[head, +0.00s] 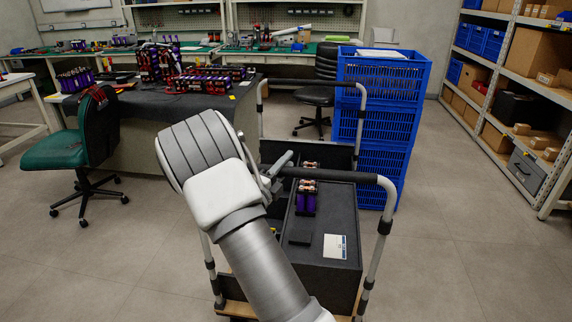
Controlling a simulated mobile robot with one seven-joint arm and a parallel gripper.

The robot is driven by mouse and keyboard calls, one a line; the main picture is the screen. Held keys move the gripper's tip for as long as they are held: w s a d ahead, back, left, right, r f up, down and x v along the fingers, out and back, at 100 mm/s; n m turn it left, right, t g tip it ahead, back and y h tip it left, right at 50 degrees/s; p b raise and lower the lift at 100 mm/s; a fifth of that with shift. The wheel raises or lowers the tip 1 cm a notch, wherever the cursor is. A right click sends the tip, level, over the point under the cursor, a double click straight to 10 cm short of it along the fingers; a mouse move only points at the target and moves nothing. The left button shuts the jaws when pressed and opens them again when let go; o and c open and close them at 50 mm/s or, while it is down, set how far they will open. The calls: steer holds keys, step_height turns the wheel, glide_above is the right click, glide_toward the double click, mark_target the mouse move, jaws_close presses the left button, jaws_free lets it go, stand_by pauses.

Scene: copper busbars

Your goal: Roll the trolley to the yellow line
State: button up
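The trolley (380,228) stands in front of me, with grey tube posts, a dark near push bar (335,175) and a second bar (312,82) at its far end. A bit of its wooden deck shows at the bottom. It carries a black case (325,265) with purple cells (306,198) and a white label on top. My gripper (277,172) is at the left part of the near bar, largely hidden behind my wrist. I cannot tell whether its fingers are closed around the bar. No yellow line shows in this view.
Stacked blue crates (376,130) stand just beyond the trolley on the right. A dark-covered table (140,105) with battery packs and a green chair (75,148) are at left. A black chair (318,95) is behind. Shelving (510,100) lines the right. Floor (460,220) at right is clear.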

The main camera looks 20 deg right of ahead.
jaws_close()
steer(key=shift+a, duration=0.1)
stand_by(1.0)
